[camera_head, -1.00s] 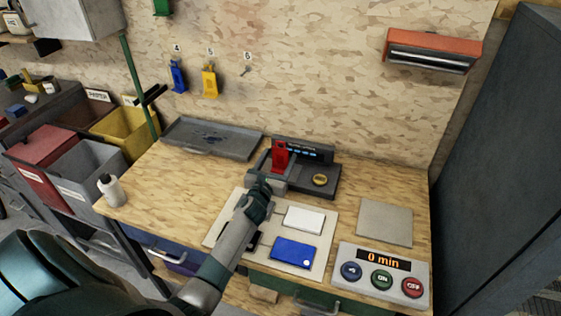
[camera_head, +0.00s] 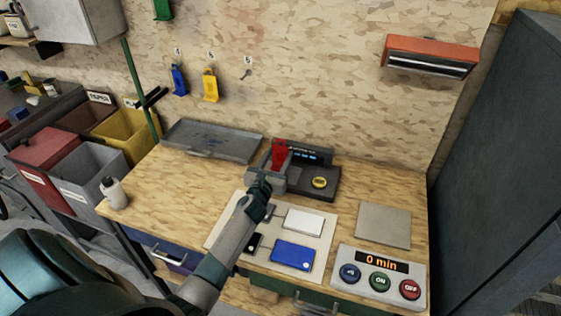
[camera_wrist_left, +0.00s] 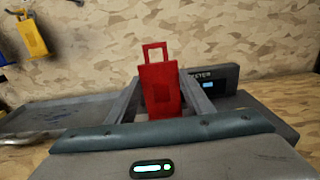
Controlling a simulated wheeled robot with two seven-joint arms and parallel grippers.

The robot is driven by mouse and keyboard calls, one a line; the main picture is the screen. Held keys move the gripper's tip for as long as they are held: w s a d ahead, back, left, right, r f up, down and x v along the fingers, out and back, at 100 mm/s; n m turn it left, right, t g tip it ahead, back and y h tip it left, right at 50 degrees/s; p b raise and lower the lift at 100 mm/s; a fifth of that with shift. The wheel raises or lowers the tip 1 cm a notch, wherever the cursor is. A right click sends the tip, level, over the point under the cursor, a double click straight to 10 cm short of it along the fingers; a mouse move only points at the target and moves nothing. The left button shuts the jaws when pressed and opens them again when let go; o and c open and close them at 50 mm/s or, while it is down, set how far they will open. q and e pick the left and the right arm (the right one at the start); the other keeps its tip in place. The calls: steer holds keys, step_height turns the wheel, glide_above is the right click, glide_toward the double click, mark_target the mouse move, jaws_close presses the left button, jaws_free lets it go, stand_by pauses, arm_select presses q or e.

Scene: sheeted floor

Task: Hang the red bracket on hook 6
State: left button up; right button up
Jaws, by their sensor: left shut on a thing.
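The red bracket (camera_head: 279,153) is upright between the fingers of my left gripper (camera_head: 276,166), over the left part of a dark device on the bench. In the left wrist view the bracket (camera_wrist_left: 161,88) stands between the two fingers, with its square loop at the top. My left gripper (camera_wrist_left: 168,100) is shut on it. Whether the bracket's lower end touches the device is hidden. Hook 6 (camera_head: 246,74) is on the wall under its number tag and is bare. My right gripper is not in view.
A blue bracket (camera_head: 179,80) and a yellow bracket (camera_head: 211,86) hang left of hook 6. A grey tray (camera_head: 190,150) lies against the wall. The dark device (camera_head: 325,193) bears a round brass piece (camera_head: 319,182).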

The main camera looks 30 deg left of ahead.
mark_target(279, 147)
arm_select(q)
steer(key=shift+r+p, duration=1.5)
steer(key=shift+r, duration=0.45)
steer(key=shift+s+d, duration=0.35)
steer(key=shift+d, duration=0.15)
steer(key=s+d+r+m+h+b, duration=0.1)
steer(key=s+d+r+h+b, duration=0.1)
steer(key=s+d, duration=0.9)
steer(key=s+d+r+m+h+b, duration=0.1)
steer(key=s+d+r+b, duration=0.3)
steer(key=s+d, duration=0.6)
steer(key=s+h+b, duration=0.1)
steer(key=s, duration=0.4)
steer(key=shift+d+m+t, duration=0.3)
steer(key=shift+d+m, duration=0.1)
steer(key=shift+r, duration=0.1)
